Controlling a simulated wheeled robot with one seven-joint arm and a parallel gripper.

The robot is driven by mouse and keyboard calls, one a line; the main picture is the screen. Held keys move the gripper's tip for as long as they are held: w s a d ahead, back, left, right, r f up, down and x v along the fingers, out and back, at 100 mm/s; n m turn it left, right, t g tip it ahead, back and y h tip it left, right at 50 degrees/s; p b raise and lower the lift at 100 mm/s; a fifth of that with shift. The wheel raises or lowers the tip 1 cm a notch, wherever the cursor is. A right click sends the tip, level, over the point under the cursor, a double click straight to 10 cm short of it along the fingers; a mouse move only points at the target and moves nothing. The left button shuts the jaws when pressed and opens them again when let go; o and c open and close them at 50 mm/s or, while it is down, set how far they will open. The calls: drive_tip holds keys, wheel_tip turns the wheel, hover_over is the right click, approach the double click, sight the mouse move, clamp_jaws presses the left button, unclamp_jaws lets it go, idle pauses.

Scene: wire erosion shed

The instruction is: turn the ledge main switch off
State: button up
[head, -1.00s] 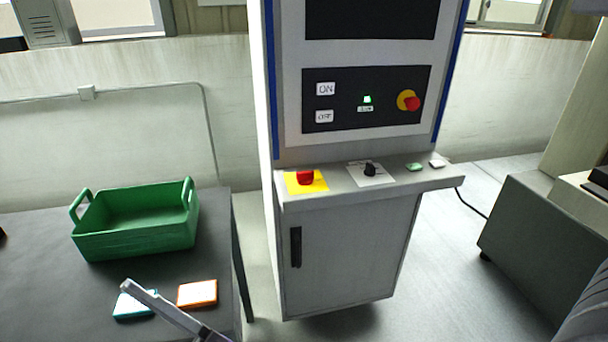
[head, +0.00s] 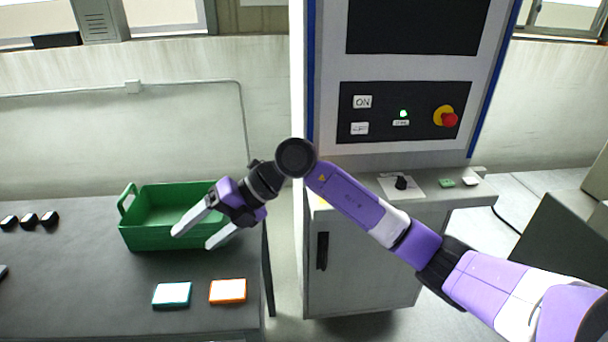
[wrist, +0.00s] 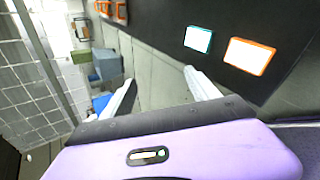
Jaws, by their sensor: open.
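The control cabinet's ledge (head: 440,196) shows in the head view. A black knob on a white plate (head: 401,183) sits on it. The red switch on a yellow plate, at the ledge's left end, is hidden behind my arm; only a sliver of yellow (head: 321,203) shows. I cannot tell its position. My gripper (head: 193,240) is open and empty, left of the cabinet, in front of the green crate and above the dark table. In the wrist view my open fingers (wrist: 160,78) have nothing between them, and the ledge is not recognisable there.
A green crate (head: 150,237), a teal-edged tile (head: 172,294) and an orange-edged tile (head: 228,291) are on the table (head: 70,290). Above the ledge is a panel (head: 385,127) with ON and OFF buttons, a lit green lamp (head: 403,114) and a red emergency button (head: 447,118).

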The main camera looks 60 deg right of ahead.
drive_tip(key=s+d+m+g+h+p, duration=0.15)
drive_tip(key=s+d+h, duration=0.25)
drive_tip(key=d, duration=0.8)
drive_tip(key=s+d+r+m+g+h, duration=0.15)
drive_tip(key=s+d+h, duration=0.25)
drive_tip(key=d, duration=0.9)
drive_tip(key=s+d+m+g+h, duration=0.1)
drive_tip(key=s+d+m+h, duration=0.2)
drive_tip(key=d, duration=0.9)
drive_tip(key=shift+n+h, duration=0.3)
drive_tip(key=shift+n, duration=0.5)
drive_tip(key=p+x, duration=0.2)
drive_tip(key=x, duration=0.5)
drive_tip(key=shift+s+d+f, duration=0.1)
drive_tip(key=shift+f, duration=0.15)
drive_tip(key=c, duration=1.4)
drive_tip(key=shift+o, duration=0.2)
